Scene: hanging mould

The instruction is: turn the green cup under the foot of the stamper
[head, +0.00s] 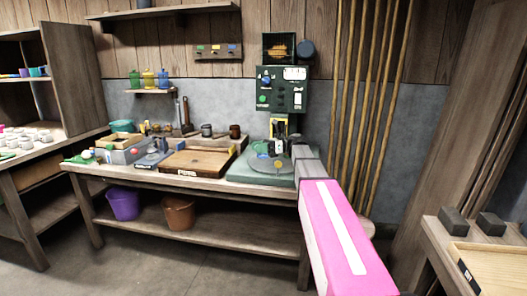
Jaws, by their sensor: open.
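The stamper is a dark green machine with a control panel (282,89) on the back wall. A round grey plate (259,164) lies under it on a green base (238,172). Small yellow and blue spots show on the plate, but I cannot make out a green cup there for certain. My pink arm reaches in from the lower right.
A wooden tray (197,163) and a grey box (122,153) stand on the bench left of the stamper. Green, yellow and blue jars (148,79) stand on a small shelf. Poles (364,100) lean at the right. Purple (122,203) and brown (179,213) buckets stand below.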

